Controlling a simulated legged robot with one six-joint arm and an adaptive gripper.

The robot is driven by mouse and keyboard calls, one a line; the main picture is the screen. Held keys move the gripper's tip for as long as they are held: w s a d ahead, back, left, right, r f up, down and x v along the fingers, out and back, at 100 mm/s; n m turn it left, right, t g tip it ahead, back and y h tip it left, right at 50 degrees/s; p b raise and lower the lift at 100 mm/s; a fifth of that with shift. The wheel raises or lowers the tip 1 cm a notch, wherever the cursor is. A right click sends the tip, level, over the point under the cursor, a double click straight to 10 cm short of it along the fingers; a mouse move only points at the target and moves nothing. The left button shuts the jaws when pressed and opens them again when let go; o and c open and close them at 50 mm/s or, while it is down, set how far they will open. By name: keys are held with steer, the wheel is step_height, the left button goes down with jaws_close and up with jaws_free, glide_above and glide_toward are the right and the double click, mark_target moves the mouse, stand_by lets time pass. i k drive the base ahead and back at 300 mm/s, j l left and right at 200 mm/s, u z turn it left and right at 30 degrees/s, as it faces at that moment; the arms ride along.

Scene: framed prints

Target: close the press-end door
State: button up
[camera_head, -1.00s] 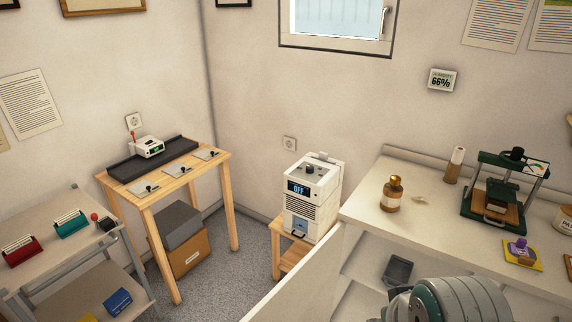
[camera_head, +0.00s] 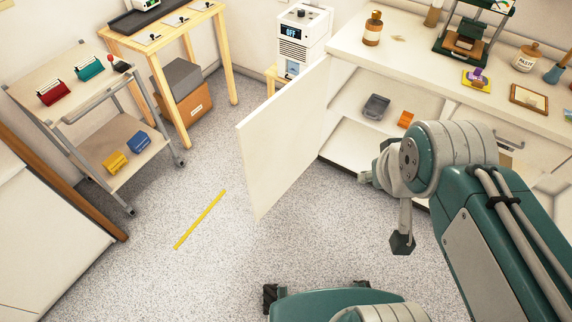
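The press-end door is the white panel (camera_head: 285,138) below the left part of the counter. It stands wide open, jutting out over the floor toward the lower left. Its inner edge meets the left end of the cabinet, whose shelves (camera_head: 345,150) show open. The green press (camera_head: 472,38) stands on the counter above. My arm is at the right, to the right of the door and in front of the cabinet.
A grey tray (camera_head: 375,107) and an orange item (camera_head: 406,119) lie on the cabinet shelf. A trolley (camera_head: 95,110) stands at the left. A yellow strip (camera_head: 200,219) lies on the floor, which is otherwise clear left of the door.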

mark_target(278, 141)
steer(key=k+z, duration=0.15)
steer(key=z, duration=0.25)
steer(key=k+z, duration=0.1)
steer(key=z, duration=0.3)
steer(key=k+l+z, duration=0.15)
steer(key=z, duration=0.2)
steer(key=j+z, duration=0.5)
steer(key=j, duration=1.95)
steer(key=k+j, duration=0.15)
steer(key=j, duration=1.2)
steer(key=k+j, duration=0.1)
steer(key=k+l, duration=0.1)
steer(key=l, duration=0.15)
steer(key=k+l, duration=0.1)
steer(key=l, duration=0.1)
